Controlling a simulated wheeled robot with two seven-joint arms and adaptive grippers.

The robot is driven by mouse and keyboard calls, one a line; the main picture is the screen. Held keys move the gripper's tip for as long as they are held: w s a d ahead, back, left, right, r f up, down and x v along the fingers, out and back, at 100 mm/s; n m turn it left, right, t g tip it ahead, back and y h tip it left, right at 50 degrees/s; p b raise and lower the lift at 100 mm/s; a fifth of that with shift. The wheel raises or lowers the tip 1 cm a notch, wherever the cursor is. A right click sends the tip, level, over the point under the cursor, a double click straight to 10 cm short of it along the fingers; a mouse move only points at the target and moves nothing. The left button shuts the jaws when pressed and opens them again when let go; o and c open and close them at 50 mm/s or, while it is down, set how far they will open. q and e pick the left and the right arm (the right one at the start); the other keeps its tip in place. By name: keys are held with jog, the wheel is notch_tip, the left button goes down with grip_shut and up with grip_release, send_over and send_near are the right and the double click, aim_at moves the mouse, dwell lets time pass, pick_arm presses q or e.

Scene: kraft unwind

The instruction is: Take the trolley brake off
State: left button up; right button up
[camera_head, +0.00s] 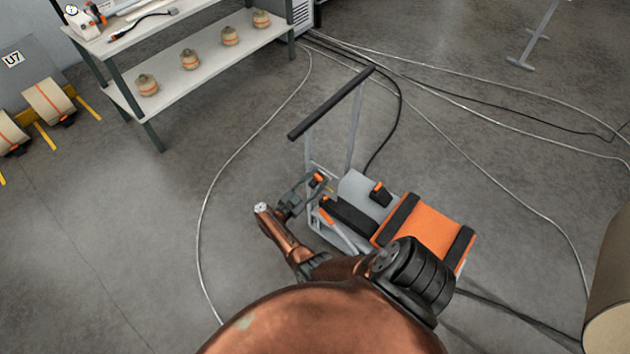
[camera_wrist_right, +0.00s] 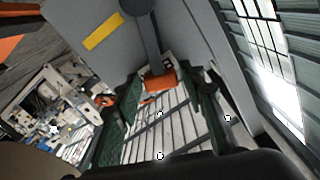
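In the right wrist view, a dark lever (camera_wrist_right: 148,40) with an orange end (camera_wrist_right: 160,81) stands in front of a grey panel with a yellow label (camera_wrist_right: 103,31). I take this for the brake lever. My right gripper (camera_head: 312,188) is at the handle end of the trolley, close to a small orange tip. In the wrist view its dark fingers (camera_wrist_right: 160,103) are spread, with the orange end between or just beyond them. Contact cannot be told. My left gripper is out of view.
An orange load with black bands (camera_head: 425,232) lies on the trolley. Cables (camera_head: 398,110) run over the floor behind and right of it. A shelf table (camera_head: 200,62) with several small rolls stands at the back left. A large roll (camera_head: 610,290) is at the right edge.

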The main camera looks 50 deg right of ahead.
jog(key=shift+o, duration=0.8)
jog(key=shift+a, duration=0.1)
jog(key=a, duration=1.1)
jog(key=shift+s+a, duration=0.4)
